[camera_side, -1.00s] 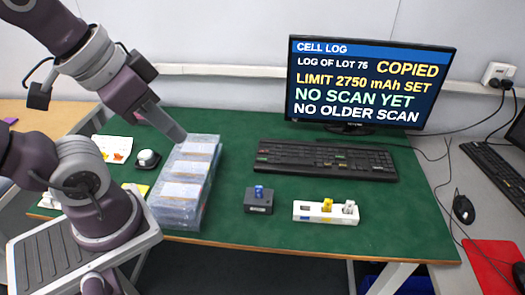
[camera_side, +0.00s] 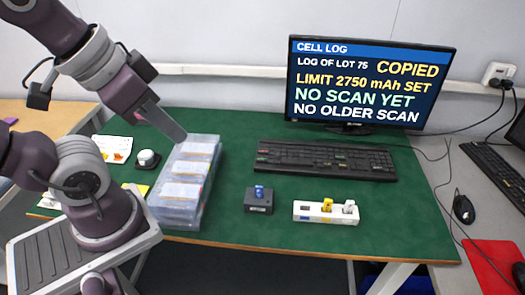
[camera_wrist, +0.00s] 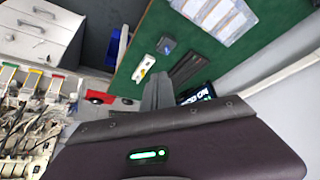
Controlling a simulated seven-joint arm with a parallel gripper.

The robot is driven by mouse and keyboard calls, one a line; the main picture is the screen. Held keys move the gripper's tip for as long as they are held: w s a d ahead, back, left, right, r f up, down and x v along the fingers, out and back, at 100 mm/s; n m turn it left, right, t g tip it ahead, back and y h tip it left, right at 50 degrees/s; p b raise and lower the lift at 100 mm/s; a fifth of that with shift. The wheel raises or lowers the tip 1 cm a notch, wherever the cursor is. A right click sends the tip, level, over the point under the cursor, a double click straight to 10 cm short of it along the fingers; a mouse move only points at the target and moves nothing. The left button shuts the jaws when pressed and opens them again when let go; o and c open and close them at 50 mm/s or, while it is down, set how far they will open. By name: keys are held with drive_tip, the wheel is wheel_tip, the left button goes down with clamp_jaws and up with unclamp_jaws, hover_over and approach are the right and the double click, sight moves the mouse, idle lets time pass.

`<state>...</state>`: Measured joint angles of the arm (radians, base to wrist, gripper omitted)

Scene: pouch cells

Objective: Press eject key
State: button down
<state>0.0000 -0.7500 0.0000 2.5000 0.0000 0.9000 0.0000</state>
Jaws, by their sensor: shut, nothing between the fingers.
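The black keyboard (camera_side: 325,160) lies on the green mat below the monitor, with a few coloured keys; no key can be read as eject. It also shows in the wrist view (camera_wrist: 190,68). A small dark box (camera_side: 258,202) with a blue stick in its top stands in front of it. It also shows in the wrist view (camera_wrist: 166,45). The monitor (camera_side: 370,83) reads "CELL LOG", "LOG OF LOT 75 COPIED", "LIMIT 2750 mAh SET", "NO SCAN YET", "NO OLDER SCAN". My gripper (camera_side: 180,136) is shut and empty, above the clear boxes, left of the keyboard and touching neither.
Clear boxes (camera_side: 180,205) with pale labels stand left of the dark box. A white strip (camera_side: 312,212) holds a yellow and a white stick. A round white-topped thing (camera_side: 148,158) sits at the left. The mouse (camera_side: 463,209) is at the right. The mat between boxes and keyboard is bare.

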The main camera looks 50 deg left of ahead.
drive_tip(key=n+t, duration=0.4)
drive_tip(key=n, duration=0.4)
hover_over(261, 153)
wheel_tip(261, 153, down, 20)
drive_tip(key=shift+a+f, duration=0.1)
drive_tip(key=shift+f, duration=4.4)
drive_tip(key=shift+f, duration=0.4)
